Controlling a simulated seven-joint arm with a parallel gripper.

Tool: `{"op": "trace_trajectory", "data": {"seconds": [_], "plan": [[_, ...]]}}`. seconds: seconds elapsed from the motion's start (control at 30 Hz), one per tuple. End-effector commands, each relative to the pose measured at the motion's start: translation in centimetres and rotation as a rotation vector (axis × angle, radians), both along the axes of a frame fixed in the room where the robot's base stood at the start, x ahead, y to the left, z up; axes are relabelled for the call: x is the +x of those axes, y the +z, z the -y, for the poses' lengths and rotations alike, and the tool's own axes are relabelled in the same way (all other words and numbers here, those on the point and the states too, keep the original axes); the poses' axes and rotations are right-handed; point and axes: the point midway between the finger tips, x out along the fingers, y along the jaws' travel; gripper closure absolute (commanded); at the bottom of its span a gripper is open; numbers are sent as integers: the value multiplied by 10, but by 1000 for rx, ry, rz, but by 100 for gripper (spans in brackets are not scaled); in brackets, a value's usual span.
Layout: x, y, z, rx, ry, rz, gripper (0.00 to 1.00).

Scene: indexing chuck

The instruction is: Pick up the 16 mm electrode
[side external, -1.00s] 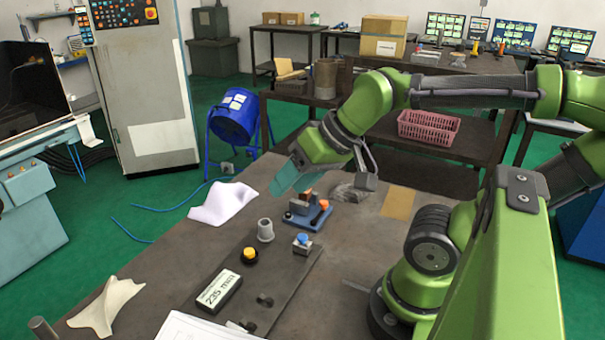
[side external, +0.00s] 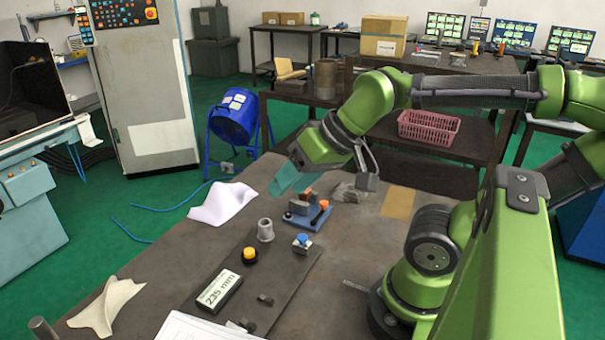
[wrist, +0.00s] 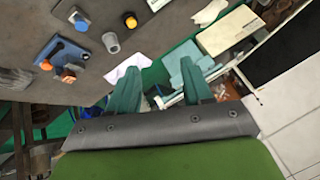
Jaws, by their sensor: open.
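My gripper (side external: 286,181) hangs over the far part of the brown bench, above and behind a blue fixture (side external: 309,217) with orange parts and a grey block. In the wrist view its two teal fingers are apart with nothing between them (wrist: 158,82). The blue fixture (wrist: 60,48) shows at upper left there, clear of the fingers. I cannot tell for sure which piece is the 16 mm electrode. A grey upright cylinder (side external: 265,230) stands on a dark plate, and also shows in the wrist view (wrist: 111,42). Small dark pieces (side external: 265,299) lie nearer the camera.
A yellow button (side external: 249,255), a blue button (side external: 302,243) and a "235 mm" display (side external: 219,291) sit by the plate. A white cloth (side external: 222,203) lies left of the fixture. Metal shavings (side external: 349,193) and a tan sheet (side external: 398,203) lie right of it.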

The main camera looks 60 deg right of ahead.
Motion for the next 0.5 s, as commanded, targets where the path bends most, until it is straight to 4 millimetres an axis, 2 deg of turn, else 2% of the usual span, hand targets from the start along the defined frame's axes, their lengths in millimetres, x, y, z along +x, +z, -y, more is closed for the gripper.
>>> {"op": "trace_trajectory", "data": {"seconds": [0.1,0.17,0.5], "plan": [[0,0,0,0,0,0,50],[0,0,0,0,0,0,41],[2,-4,4,1,-18,-19,40]]}}
